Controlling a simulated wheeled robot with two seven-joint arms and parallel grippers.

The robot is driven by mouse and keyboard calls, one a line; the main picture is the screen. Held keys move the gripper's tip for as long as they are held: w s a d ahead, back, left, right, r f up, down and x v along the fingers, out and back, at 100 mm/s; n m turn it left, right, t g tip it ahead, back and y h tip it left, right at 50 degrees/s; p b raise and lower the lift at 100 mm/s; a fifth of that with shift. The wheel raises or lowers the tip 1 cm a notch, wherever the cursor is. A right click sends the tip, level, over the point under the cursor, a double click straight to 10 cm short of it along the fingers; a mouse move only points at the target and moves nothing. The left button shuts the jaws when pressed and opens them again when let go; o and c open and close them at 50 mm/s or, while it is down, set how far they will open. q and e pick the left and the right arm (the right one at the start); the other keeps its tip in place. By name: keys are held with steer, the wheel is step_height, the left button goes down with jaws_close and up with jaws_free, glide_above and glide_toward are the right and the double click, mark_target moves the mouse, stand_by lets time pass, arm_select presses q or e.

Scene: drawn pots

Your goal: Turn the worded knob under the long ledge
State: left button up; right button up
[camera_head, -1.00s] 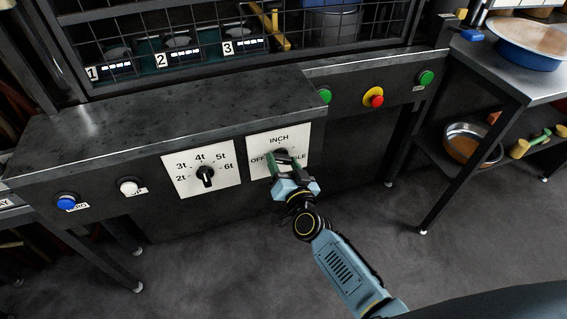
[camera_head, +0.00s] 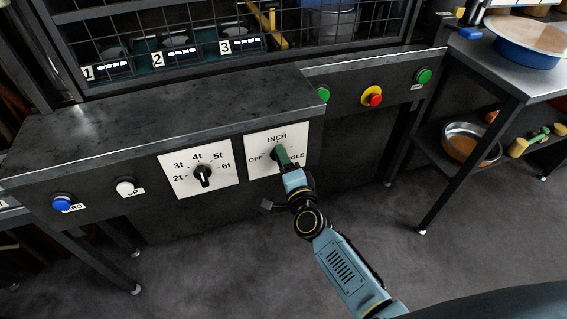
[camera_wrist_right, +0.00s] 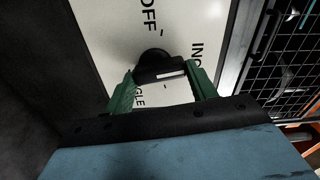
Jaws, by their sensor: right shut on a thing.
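The worded knob (camera_wrist_right: 152,60) is black with a white line and sits on a white plate (camera_head: 258,138) lettered OFF, INCH and SINGLE. The plate is on the panel front under the long ledge (camera_head: 170,110). My right gripper (camera_head: 284,158) is at the knob, its green fingers on either side of it in the wrist view (camera_wrist_right: 162,78), shut on it. In that view the white line points roughly toward INCH. In the head view the fingers hide much of the knob and part of the word SINGLE. My left gripper is not in view.
To the left are a numbered knob (camera_head: 203,175), a white button (camera_head: 125,186) and a blue button (camera_head: 62,202). To the right are a red button on yellow (camera_head: 373,96) and green buttons (camera_head: 424,76). A side table (camera_head: 520,85) stands at the right.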

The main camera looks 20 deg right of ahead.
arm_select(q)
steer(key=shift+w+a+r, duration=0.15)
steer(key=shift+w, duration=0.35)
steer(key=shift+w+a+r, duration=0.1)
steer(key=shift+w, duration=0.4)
arm_select(e)
steer(key=shift+m, duration=0.9)
steer(key=o, duration=1)
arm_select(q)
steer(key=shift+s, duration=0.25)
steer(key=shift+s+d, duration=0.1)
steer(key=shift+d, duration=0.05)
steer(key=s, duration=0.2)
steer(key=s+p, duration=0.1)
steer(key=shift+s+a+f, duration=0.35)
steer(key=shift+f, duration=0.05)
arm_select(e)
steer(key=s, duration=1.3)
steer(key=shift+s+d, duration=0.2)
steer(key=shift+d, duration=0.05)
